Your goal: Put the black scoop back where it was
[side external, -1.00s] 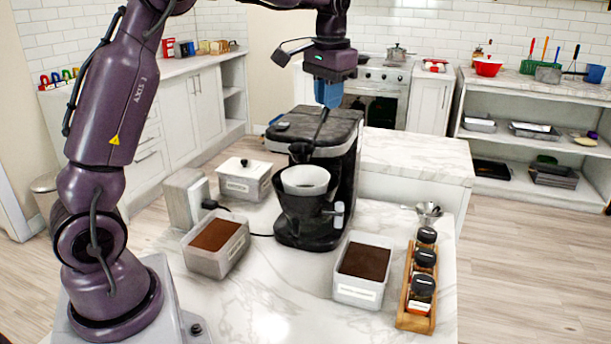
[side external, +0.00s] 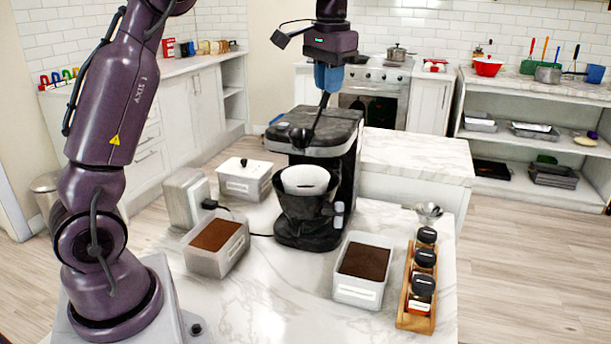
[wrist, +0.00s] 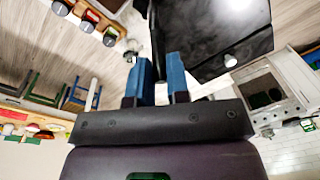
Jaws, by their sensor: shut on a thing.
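The black scoop (side external: 303,137) hangs from my gripper (side external: 327,90), its handle between the blue fingertips and its bowl low and to the left. In the side view the scoop is in front of the top of the black coffee maker (side external: 338,133), above the white-lined filter basket (side external: 305,180); I cannot tell if it touches the machine. In the wrist view the dark handle (wrist: 155,40) runs up from between the blue fingers of my gripper (wrist: 160,75); the bowl is not clear there.
Two open bins of brown grounds stand on the marble counter, one at left (side external: 215,262) and one at right (side external: 362,290). A lidded white container (side external: 245,187) stands behind the left bin. A wooden spice rack (side external: 405,318) and a metal funnel cup (side external: 428,212) are at the right. The front counter is clear.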

